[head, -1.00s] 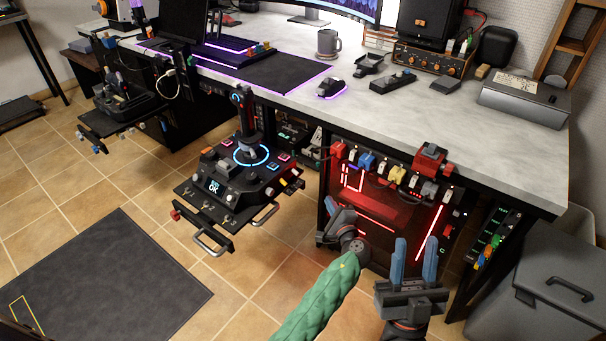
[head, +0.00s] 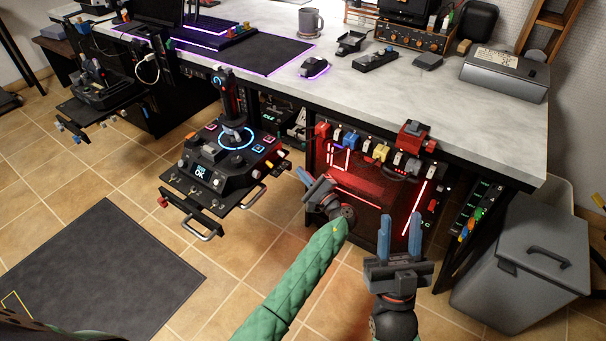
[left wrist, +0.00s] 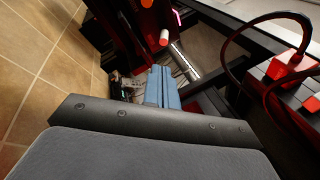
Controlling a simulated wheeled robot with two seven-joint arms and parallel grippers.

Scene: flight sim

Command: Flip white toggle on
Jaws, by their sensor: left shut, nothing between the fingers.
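A row of colored switches, some with white tips (head: 398,159), runs under the front edge of the desk, above a red-lit box. I cannot tell for sure which is the white toggle. In the left wrist view a white-tipped piece with a red ring (left wrist: 164,38) stands just beyond my fingers, apart from them. My left gripper (head: 304,176) is shut and empty, below and left of the switch row. Its blue fingers are together in the left wrist view (left wrist: 163,84). My right gripper (head: 400,222) is open and empty in front of the red-lit box.
A joystick panel (head: 215,178) with small silver toggles and a front handle stands left of my left gripper. The desk (head: 400,105) overhangs the switches. A red cable (left wrist: 235,40) loops at right in the wrist view. A grey bin (head: 530,270) stands at right.

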